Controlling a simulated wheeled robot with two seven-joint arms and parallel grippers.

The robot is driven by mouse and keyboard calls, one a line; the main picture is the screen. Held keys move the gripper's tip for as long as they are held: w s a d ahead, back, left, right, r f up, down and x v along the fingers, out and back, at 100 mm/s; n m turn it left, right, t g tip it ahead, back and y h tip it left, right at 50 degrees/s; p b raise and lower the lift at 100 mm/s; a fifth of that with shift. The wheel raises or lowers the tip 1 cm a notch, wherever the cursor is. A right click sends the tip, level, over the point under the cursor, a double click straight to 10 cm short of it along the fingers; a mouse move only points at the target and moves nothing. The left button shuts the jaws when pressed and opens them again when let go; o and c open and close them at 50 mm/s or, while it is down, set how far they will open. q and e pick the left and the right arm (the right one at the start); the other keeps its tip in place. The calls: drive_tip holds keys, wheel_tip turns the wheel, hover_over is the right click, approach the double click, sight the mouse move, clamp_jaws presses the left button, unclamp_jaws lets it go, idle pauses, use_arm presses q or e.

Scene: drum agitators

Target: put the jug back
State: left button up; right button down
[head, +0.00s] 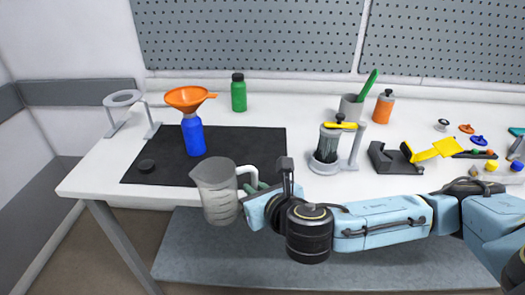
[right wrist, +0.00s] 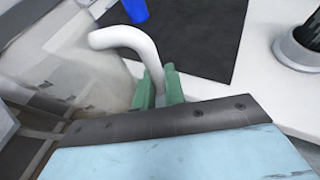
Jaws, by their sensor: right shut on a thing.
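The jug (head: 217,195) is a translucent grey measuring jug with a white handle (head: 247,172). It is held at the front edge of the table, in front of the black mat (head: 240,145). My right gripper (head: 258,187) is shut on the handle. In the right wrist view the green fingers (right wrist: 160,90) clamp the lower part of the white handle (right wrist: 128,40), and the clear jug body (right wrist: 70,60) fills the left. The jug looks nearly upright. My left gripper is not in view.
A blue bottle (head: 194,138) with an orange funnel (head: 188,98) stands on the mat near a black cap (head: 146,165). A ring stand (head: 122,98) is at the left. A green bottle (head: 238,94) stands behind. An agitator stand (head: 327,147) and yellow-black tool (head: 398,158) are at the right.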

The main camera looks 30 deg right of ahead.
drive_tip(key=shift+w+d+r+p, duration=0.2)
drive_tip(key=shift+w+r+p, duration=0.15)
drive_tip(key=shift+w, duration=0.25)
drive_tip(key=shift+w+d+r+p, duration=0.15)
drive_tip(key=shift+w+r+p, duration=0.15)
drive_tip(key=shift+w, duration=0.25)
drive_tip(key=w+d+r+m+h+p, duration=0.2)
drive_tip(key=w+d+r+p, duration=0.15)
drive_tip(key=d, duration=0.25)
drive_tip(key=w+d+r+m+h+p, duration=0.1)
drive_tip(key=w+d+r+h+p, duration=0.15)
drive_tip(key=w+d+p, duration=0.35)
drive_tip(key=shift+m+g, duration=0.4)
drive_tip(key=shift+m, duration=0.2)
drive_tip(key=d+f, duration=0.3)
drive_tip(key=f, duration=0.1)
drive_tip(key=d+f+b, duration=0.1)
drive_tip(key=d+f, duration=0.1)
drive_tip(key=shift+s+d, duration=0.3)
drive_tip(key=shift+d, duration=0.05)
drive_tip(key=shift+f, duration=0.55)
use_arm(q)
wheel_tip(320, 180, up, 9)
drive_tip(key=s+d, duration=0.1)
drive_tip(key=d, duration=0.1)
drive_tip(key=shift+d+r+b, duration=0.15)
drive_tip(key=shift+b, duration=0.3)
use_arm(e)
drive_tip(key=shift+f, duration=1.45)
